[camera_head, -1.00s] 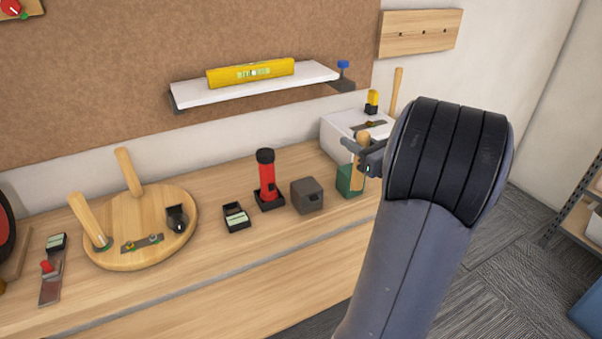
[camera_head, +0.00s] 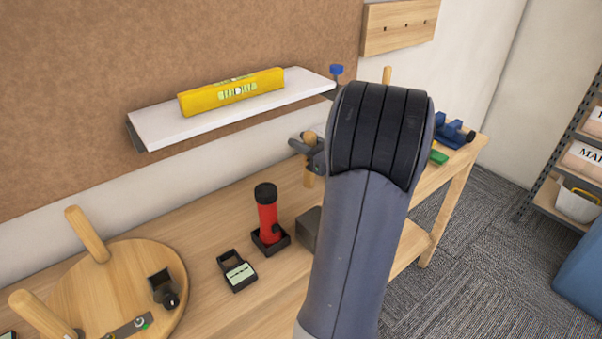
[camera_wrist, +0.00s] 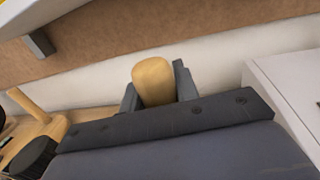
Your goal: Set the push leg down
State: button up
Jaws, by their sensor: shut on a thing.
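The push leg, a tan wooden peg (camera_head: 309,178), is upright in my gripper (camera_head: 308,152), above the workbench. Its rounded top stands between the two grey fingers in the wrist view (camera_wrist: 153,80). My gripper is shut on it. I cannot tell whether its lower end touches the bench, since my arm hides part of that area. A round wooden seat (camera_head: 100,285) at lower left carries two upright legs (camera_head: 87,235), a metal plate and a small black fitting. Another wooden leg (camera_head: 387,75) shows behind my arm.
A red flashlight (camera_head: 267,215) and a black tray (camera_head: 237,270) stand on the bench. A dark grey block (camera_head: 310,228) is partly behind my arm. A white shelf (camera_head: 160,130) with a yellow level (camera_head: 232,92) hangs above. A white box (camera_wrist: 285,75) is right of my gripper.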

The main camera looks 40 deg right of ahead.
notch_tip(320, 180, down, 6)
dwell(0.4)
jog(key=shift+f+b, duration=0.15)
jog(key=shift+b, duration=0.15)
jog(key=o, duration=1)
jog(key=s, duration=1.2)
jog(key=shift+d+b, duration=0.25)
jog(key=shift+b, duration=0.1)
